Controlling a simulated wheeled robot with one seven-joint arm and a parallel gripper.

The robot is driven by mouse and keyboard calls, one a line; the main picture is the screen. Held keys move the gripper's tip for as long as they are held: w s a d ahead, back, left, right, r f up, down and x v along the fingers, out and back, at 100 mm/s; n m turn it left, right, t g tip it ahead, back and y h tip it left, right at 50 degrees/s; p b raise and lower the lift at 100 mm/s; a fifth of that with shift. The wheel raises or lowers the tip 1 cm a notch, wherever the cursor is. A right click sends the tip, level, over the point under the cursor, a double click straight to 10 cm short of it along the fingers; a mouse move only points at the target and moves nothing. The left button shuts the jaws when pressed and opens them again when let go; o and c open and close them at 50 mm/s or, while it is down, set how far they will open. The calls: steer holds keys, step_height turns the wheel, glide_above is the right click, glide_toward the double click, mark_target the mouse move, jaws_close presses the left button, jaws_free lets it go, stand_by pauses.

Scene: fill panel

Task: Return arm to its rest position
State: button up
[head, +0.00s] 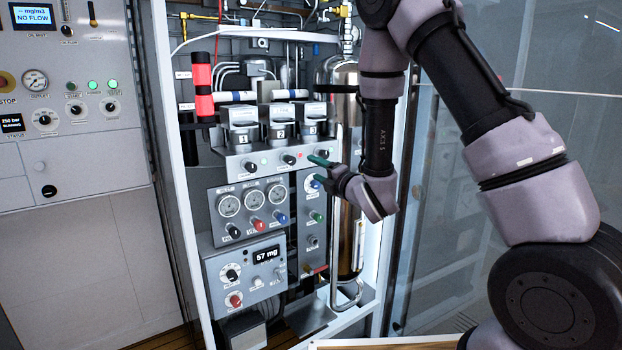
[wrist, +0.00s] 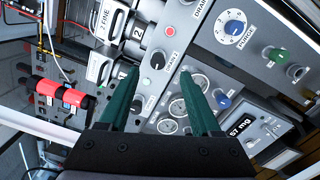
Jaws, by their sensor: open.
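My gripper (head: 322,170) is at the right side of the fill panel in the head view, with its green fingers pointing left. In the wrist view my gripper (wrist: 157,80) shows two green fingers apart, with nothing between them. Beyond them are a dark knob (wrist: 157,60) and gauges (wrist: 170,124) on the panel face. I cannot tell whether a fingertip touches the panel. My purple and black arm is bent, coming in from the right of the head view.
The fill panel (head: 215,210) carries three gauges, several knobs and a display (head: 266,255) reading 57 mg. A steel cylinder (head: 345,80) stands close behind my gripper. A control cabinet (head: 70,175) is at the left. A glass panel (head: 450,240) stands at the right.

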steer(key=w+d+r+m+h, duration=0.2)
steer(key=d+r+m+h, duration=0.4)
steer(key=d+r+m, duration=0.45)
steer(key=s+d+r+m+g+h, duration=0.25)
steer(key=s+d+m, duration=0.25)
steer(key=d+m, duration=0.3)
steer(key=s+d+r+m+g, duration=0.1)
steer(key=s+r+m+g, duration=0.1)
steer(key=s+m, duration=0.5)
steer(key=s+d+r+m+g, duration=0.2)
steer(key=s+m+g, duration=0.2)
steer(key=s, duration=1.3)
steer(key=m+y, duration=0.1)
steer(key=m, duration=0.2)
steer(key=shift+s+d, duration=0.15)
steer(key=shift+s, duration=0.05)
steer(key=shift+r, duration=0.1)
